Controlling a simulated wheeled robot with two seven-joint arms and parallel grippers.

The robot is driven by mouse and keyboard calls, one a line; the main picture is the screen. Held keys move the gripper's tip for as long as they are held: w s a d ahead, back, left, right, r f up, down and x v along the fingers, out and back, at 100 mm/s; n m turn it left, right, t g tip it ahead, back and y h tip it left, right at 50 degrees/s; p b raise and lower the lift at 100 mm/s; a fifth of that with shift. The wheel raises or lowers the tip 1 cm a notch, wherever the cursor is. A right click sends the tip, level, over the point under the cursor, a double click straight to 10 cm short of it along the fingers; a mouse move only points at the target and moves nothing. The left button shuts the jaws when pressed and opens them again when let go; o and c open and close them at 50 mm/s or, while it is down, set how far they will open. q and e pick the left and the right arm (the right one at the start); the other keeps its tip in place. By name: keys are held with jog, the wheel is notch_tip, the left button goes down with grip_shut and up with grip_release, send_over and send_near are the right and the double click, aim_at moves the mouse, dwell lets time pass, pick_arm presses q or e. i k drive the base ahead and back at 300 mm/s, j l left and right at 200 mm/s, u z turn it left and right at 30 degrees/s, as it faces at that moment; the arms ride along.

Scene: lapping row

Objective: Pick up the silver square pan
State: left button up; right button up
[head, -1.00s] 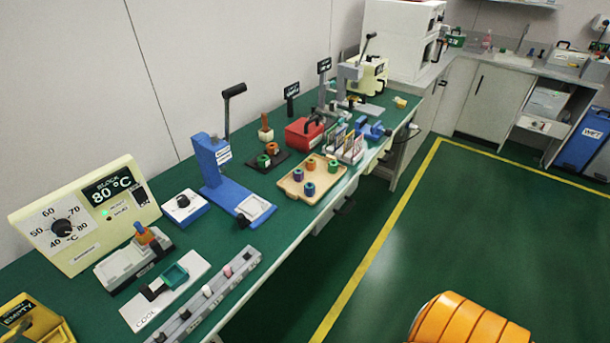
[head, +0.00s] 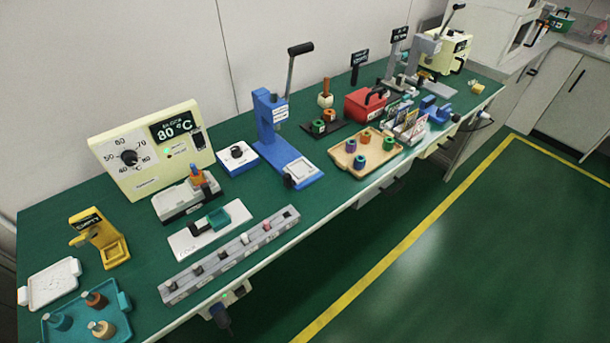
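The silver square pan (head: 302,168) appears as a pale square piece on the base of the blue lever press (head: 268,128). A dark handle-like part (head: 288,182) shows at its front left corner. It is small in the head view, so its inside is hard to make out. A similar green square pan (head: 219,220) with a dark handle lies on the white COOL plate (head: 238,212). Neither of my grippers is in view.
Left of the press stand a white knob box (head: 238,158) and the 80 °C heater block (head: 125,178). A grey slotted rail (head: 228,262) lies in front. A wooden tray (head: 345,158) with coloured rings is to the right. Green floor (head: 420,270) is open before the bench.

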aim_at(204, 186)
jog(key=i+l+u, duration=0.15)
jog(key=u, duration=0.2)
jog(key=i+l+u, duration=0.15)
jog(key=u, duration=0.2)
jog(key=i+l, duration=0.05)
